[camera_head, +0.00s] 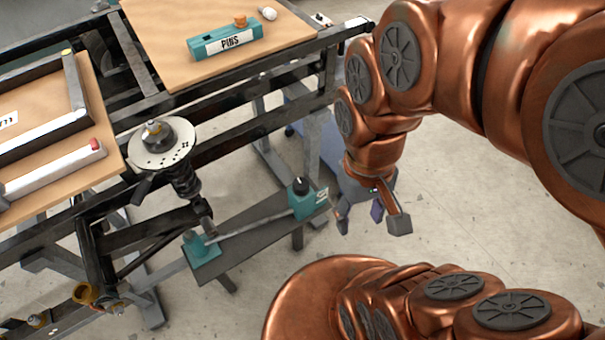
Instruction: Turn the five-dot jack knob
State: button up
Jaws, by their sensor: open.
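A black knob (300,184) sits on top of a teal jack block (306,202) at the right end of a low dark bench. A small white label (321,196) is on the block's right side; its marks are too small to count. A grey bar (252,226) runs from this block to a second teal block (202,256) at the bench's left end. My gripper (371,224) hangs to the right of the knob block, fingers spread and pointing down, empty and apart from the knob.
A dark frame with a spring strut and round white plate (160,146) stands left of the bench. A teal PINS box (225,40) lies on a wooden board (165,50) behind. A red-tipped white cylinder (55,172) lies at left. Open floor (480,215) is at right.

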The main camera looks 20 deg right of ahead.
aim_at(301, 185)
jog(key=u, duration=1.95)
jog(key=k, duration=0.65)
jog(key=z, duration=0.7)
